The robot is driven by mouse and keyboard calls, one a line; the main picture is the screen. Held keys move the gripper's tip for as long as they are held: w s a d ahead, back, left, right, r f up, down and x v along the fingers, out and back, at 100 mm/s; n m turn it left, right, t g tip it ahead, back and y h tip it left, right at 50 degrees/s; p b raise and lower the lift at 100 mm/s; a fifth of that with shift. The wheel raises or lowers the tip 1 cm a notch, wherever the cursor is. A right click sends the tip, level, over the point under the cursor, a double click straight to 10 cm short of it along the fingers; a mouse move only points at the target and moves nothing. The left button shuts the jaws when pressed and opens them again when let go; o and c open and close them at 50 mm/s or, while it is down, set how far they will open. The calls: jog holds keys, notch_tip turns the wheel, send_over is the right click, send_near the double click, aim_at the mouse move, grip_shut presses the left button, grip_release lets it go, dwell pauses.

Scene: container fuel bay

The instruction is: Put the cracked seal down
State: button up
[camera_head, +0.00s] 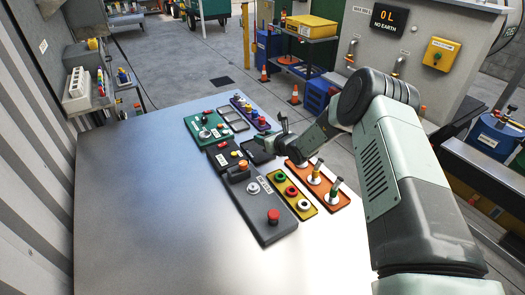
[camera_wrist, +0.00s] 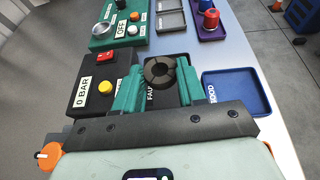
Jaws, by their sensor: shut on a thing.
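My gripper (camera_wrist: 160,90) has teal fingers shut on the cracked seal (camera_wrist: 160,73), a dark ring with dark gaps in its face. Below it in the wrist view is a black tray (camera_wrist: 153,103) with a partly hidden label reading "FAU". I cannot tell how high the seal is above it. In the head view my gripper (camera_head: 280,140) is over the right side of the black tray (camera_head: 258,150); the seal is too small to make out there.
A black "0 BAR" box (camera_wrist: 90,95) with a yellow button stands left of the gripper. A blue tray (camera_wrist: 240,80) is to the right. The table's left half (camera_head: 130,200) is clear.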

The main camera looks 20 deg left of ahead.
aim_at(265, 159)
jog(key=shift+f, duration=2.95)
jog(key=shift+f, duration=0.1)
jog(key=shift+f, duration=0.5)
jog(key=o, duration=1)
jog(key=shift+r, duration=0.55)
jog(key=v, duration=1.2)
jog(key=shift+r, duration=0.15)
